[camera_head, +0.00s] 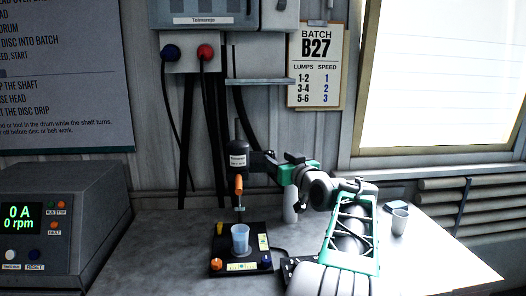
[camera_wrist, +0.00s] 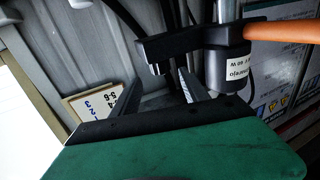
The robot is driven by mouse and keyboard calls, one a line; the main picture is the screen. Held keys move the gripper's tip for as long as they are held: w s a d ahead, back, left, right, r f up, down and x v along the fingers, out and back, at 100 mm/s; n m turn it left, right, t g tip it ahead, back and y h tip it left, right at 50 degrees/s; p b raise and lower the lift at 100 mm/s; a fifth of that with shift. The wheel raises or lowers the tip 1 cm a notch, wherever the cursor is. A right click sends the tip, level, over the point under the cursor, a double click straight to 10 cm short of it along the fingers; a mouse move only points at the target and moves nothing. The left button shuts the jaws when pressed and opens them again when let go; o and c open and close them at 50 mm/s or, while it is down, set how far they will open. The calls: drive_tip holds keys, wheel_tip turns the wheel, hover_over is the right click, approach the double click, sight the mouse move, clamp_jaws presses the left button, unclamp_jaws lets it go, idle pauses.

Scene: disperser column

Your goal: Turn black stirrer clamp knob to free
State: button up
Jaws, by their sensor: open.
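The stirrer has a black motor head (camera_head: 238,158) with a white label, on an upright rod. The labelled head (camera_wrist: 232,68) also shows in the wrist view. An orange handle (camera_head: 239,186) hangs below the head, and it crosses the top right of the wrist view (camera_wrist: 280,32). A black clamp (camera_wrist: 185,42) reaches sideways from the rod, with a dark knob-like end (camera_wrist: 156,62). My gripper (camera_wrist: 157,84) is open, its two fingers pointing at this end. In the head view my gripper (camera_head: 266,162) is right of the motor head and partly hides the clamp.
A translucent blue cup (camera_head: 240,239) stands on the black stirrer base (camera_head: 225,262) below the head. A control box (camera_head: 62,228) reading 0 rpm stands left. Cables hang behind the rod.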

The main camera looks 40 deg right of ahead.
sight(272, 155)
drive_tip(key=p+x, duration=0.1)
drive_tip(key=x, duration=0.6)
drive_tip(key=shift+f+p, duration=0.1)
drive_tip(key=shift+p, duration=0.2)
clamp_jaws()
